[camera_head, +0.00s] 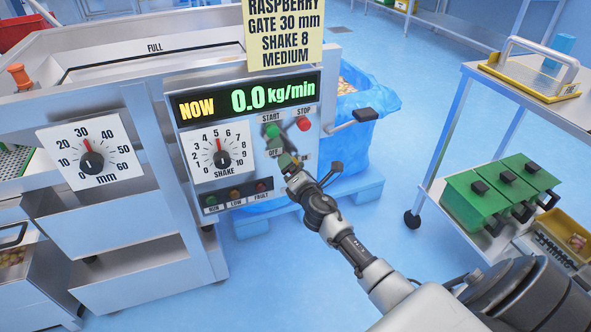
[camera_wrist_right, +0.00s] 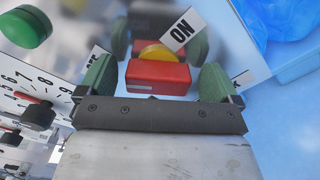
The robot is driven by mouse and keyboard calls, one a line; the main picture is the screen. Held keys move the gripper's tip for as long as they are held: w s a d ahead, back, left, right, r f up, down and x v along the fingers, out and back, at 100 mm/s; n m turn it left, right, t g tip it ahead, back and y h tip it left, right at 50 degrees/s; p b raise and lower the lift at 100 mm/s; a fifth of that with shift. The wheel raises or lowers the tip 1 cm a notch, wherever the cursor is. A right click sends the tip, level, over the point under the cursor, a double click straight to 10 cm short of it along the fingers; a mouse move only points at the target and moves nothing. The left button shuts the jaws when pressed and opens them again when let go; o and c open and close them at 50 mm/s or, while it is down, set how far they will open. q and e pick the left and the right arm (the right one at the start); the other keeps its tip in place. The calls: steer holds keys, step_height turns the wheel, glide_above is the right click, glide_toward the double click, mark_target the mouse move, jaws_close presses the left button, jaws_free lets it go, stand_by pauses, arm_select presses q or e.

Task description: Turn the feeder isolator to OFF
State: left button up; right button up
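The feeder isolator shows in the right wrist view as a red handle (camera_wrist_right: 157,77) with a yellow part (camera_wrist_right: 158,53) behind it. A white ON label (camera_wrist_right: 181,30) is just beyond it at the upper right. In the head view my right gripper (camera_head: 287,160) covers the isolator, and an OFF label (camera_head: 273,153) shows beside the fingers. The gripper's green fingertips stand on either side of the red handle, with a narrow gap visible at each side. The handle's exact pointing direction is hard to tell. My left gripper is not in view.
Above the isolator are a green START button (camera_head: 272,131) and a red STOP button (camera_head: 303,124). The SHAKE dial (camera_head: 221,155) is left of it, and the display (camera_head: 247,99) reads 0.0 kg/min. A blue-lined bin (camera_head: 361,120) stands behind the panel; a cart (camera_head: 447,130) stands right.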

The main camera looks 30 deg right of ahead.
steer(key=shift+s, duration=0.1)
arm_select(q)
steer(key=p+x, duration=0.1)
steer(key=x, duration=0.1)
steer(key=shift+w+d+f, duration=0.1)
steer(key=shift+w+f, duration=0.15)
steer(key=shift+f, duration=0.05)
arm_select(e)
steer(key=v, duration=1)
steer(key=shift+s, duration=0.25)
steer(key=shift+a, duration=0.15)
